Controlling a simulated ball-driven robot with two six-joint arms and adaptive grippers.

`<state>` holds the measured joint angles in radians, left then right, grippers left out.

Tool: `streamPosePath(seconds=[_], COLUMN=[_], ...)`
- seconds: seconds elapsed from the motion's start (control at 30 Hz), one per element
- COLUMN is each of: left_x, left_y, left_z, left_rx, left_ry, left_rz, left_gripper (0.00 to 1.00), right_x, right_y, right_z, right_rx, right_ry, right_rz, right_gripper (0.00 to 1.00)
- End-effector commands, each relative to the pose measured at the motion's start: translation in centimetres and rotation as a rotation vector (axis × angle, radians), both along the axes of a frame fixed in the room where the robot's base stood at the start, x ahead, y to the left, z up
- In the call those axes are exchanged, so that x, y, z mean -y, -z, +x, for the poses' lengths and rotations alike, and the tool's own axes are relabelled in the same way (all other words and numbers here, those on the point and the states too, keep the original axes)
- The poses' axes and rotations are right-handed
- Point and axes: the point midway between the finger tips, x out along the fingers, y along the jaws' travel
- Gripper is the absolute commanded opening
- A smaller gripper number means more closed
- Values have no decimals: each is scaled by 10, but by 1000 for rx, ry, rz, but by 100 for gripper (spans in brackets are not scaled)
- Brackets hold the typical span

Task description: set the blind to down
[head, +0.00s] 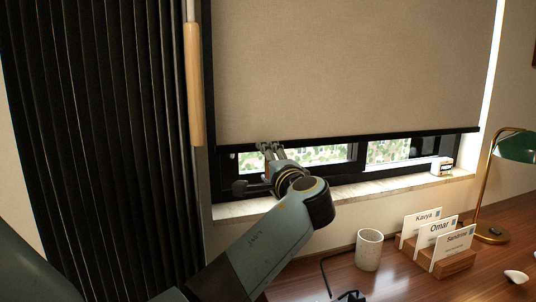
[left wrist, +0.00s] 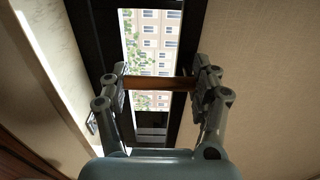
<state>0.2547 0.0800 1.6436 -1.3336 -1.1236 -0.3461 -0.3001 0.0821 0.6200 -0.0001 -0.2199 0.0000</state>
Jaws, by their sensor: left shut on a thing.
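The beige blind (head: 350,65) covers most of the window, and its black bottom bar (head: 400,134) hangs a little above the sill. A strip of window glass (head: 322,156) shows below the bar. My left gripper (head: 268,149) is at the bar's left part, in front of the glass. In the left wrist view my left gripper (left wrist: 160,83) is shut on a brown wooden pull (left wrist: 172,84), which spans between the fingertips. The blind's cloth (left wrist: 260,75) is on the right of that view. The pull is hidden in the head view. My right gripper is not in view.
A dark pleated curtain (head: 90,130) with a wooden wand (head: 193,85) hangs at the left. A small white box (head: 441,166) stands on the sill (head: 345,192). A white cup (head: 369,250), name cards (head: 437,240) in wooden holders and a green lamp (head: 516,146) stand on the desk.

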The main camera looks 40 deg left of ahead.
Motion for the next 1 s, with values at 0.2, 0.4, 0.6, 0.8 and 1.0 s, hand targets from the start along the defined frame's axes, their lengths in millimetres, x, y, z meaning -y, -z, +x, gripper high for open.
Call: streamPosePath(seconds=[0.2, 0.4, 0.6, 0.8, 1.0], left_x=[0, 0, 0, 0, 1], left_y=[59, 80, 85, 87, 88], left_z=[0, 0, 0, -1, -1], left_rx=[-4, -3, -2, -4, -5], left_ry=[0, 0, 0, 0, 0], left_rz=[1, 0, 0, -4, -6], left_gripper=[6, 6, 6, 6, 75], right_x=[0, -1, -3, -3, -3], right_y=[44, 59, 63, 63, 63], right_z=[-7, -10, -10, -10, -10], right_rx=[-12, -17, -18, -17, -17], right_ry=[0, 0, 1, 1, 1], right_rz=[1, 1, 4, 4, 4], right_gripper=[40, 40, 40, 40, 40])
